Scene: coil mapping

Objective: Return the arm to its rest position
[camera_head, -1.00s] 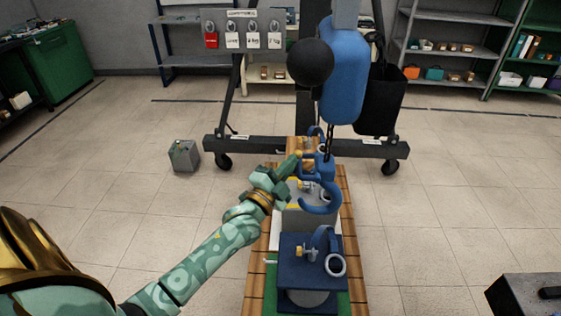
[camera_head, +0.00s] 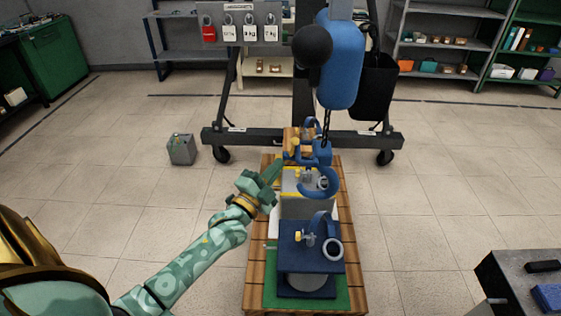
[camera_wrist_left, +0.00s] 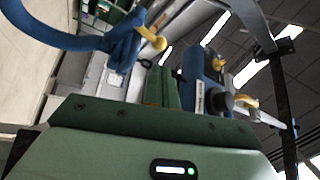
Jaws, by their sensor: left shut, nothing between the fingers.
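My left gripper (camera_head: 272,174) is at the end of my green patterned arm, beside the left edge of the wooden pallet. It is shut and empty. In the left wrist view its closed fingers (camera_wrist_left: 165,88) point away from the camera. A blue hook (camera_head: 320,182) hangs from a chain under the blue hoist body (camera_head: 341,62), just right of my gripper and apart from it. The hook also shows in the left wrist view (camera_wrist_left: 65,38) at upper left. My right gripper is not in view.
On the wooden pallet (camera_head: 257,265) stand several blocks with lifting eyes, the nearest a dark blue one (camera_head: 310,249). The hoist's dark frame (camera_head: 275,138) stands behind. A small grey block (camera_head: 182,149) lies on the floor at left. A grey table (camera_head: 500,275) is at lower right.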

